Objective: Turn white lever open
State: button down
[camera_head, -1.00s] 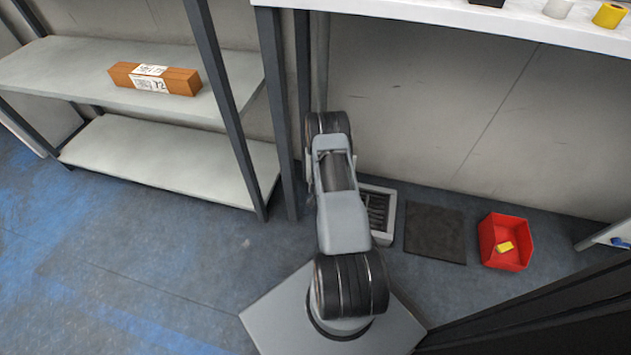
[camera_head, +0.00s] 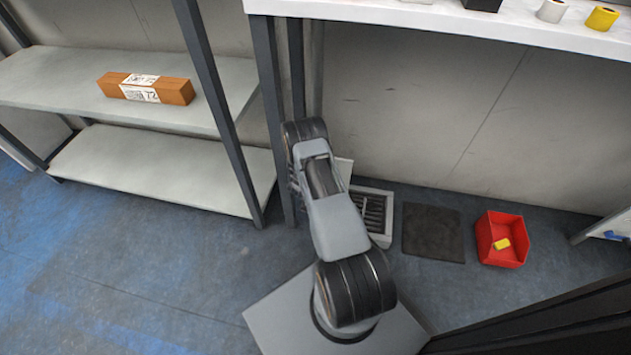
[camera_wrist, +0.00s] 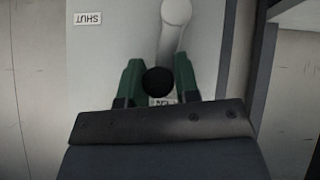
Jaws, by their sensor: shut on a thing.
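In the wrist view, a white lever (camera_wrist: 171,40) hangs down the picture from its round pivot at the top of a pale panel (camera_wrist: 115,55). Its black knob (camera_wrist: 158,81) is between the two green fingers of my gripper (camera_wrist: 159,82), which is shut on it. A label reading SHUT (camera_wrist: 87,18) is at the panel's upper left, away from the lever. A second label (camera_wrist: 162,101) is just below the knob, partly hidden and not fully readable. In the head view my own arm hides the lever and gripper; only a pale edge of the panel (camera_head: 344,170) shows.
A shelf unit (camera_head: 60,75) with an orange-brown box (camera_head: 172,91) stands at left. A white worktop (camera_head: 400,14) is above. On the floor are a grated unit (camera_head: 382,236), a dark mat (camera_head: 418,250) and a red bin (camera_head: 500,257) with a yellow item.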

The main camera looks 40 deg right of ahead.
jog(key=shift+d, duration=0.1)
jog(key=c, duration=0.9)
grip_release()
jog(key=shift+r, duration=0.3)
notch_tip(320, 180, up, 2)
jog(key=shift+r+p, duration=0.2)
jog(key=shift+p, duration=0.55)
jog(key=shift+s+a+r+p, duration=1)
jog(key=shift+s+r, duration=0.65)
jog(key=shift+s, duration=0.45)
jog(key=shift+s+a+r+p, duration=1)
jog(key=shift+s+r, duration=0.7)
jog(key=shift+s, duration=0.4)
jog(key=shift+s+a+r+p, duration=0.95)
jog(key=shift+s+r, duration=0.7)
jog(key=shift+s, duration=0.45)
